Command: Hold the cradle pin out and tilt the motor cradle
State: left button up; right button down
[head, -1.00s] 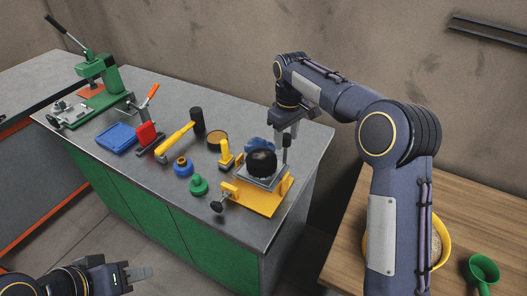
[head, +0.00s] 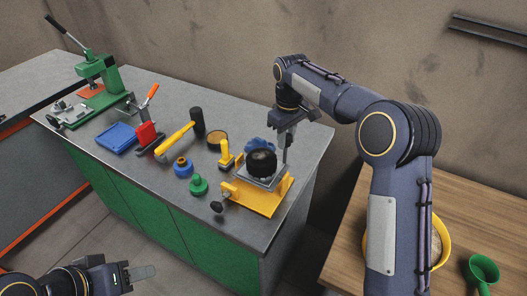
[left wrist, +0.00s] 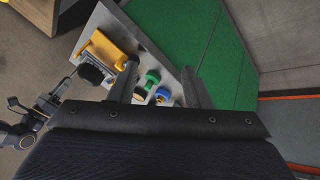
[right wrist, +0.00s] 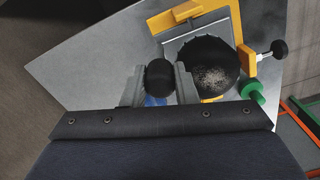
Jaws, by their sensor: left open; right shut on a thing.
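The motor cradle's yellow base (head: 262,202) stands near the bench's right end. Its grey plate carries a round black motor (head: 262,161). The cradle pin (head: 217,207), with a black knob, sticks out at the front left of the base; it also shows in the right wrist view (right wrist: 279,49). My right gripper (head: 285,150) is shut on a black knob (right wrist: 159,77) right beside the motor, behind it in the head view; the fingers largely hide it there. My left gripper (head: 146,272) is open and empty, in front of the bench and away from the pin.
A green press (head: 100,80) is at the far left. A wooden table (head: 462,190) with a yellow bowl (head: 444,240) is at right.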

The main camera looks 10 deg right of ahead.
aim_at(215, 208)
pick_arm(q)
jog(key=shift+o, duration=1.1)
jog(key=shift+w+a+f, duration=0.1)
jog(key=shift+w+a, duration=0.05)
jog(key=shift+w, duration=0.15)
jog(key=w+a+f+m, duration=0.1)
jog(key=w, duration=0.3)
jog(key=w+a+f+m+t+y, duration=0.1)
jog(key=w, duration=0.3)
jog(key=w+a+f+m+t+y, duration=0.1)
jog(key=w+f, duration=0.1)
jog(key=w, duration=0.2)
jog(key=shift+w+a+f, duration=0.1)
jog(key=shift+a, duration=0.25)
jog(key=w+d+f+m+t+h, duration=0.35)
jog(key=w+d+f+m, duration=0.3)
jog(key=w+f, duration=0.25)
jog(key=s+d+f+m+t+h, duration=0.3)
jog(key=d+h, duration=0.2)
jog(key=d, duration=0.1)
jog(key=shift+t, duration=0.25)
jog(key=shift+x, duration=4)
jog(key=shift+s+d, duration=0.1)
jog(key=shift+d, duration=0.05)
jog(key=c, duration=1)
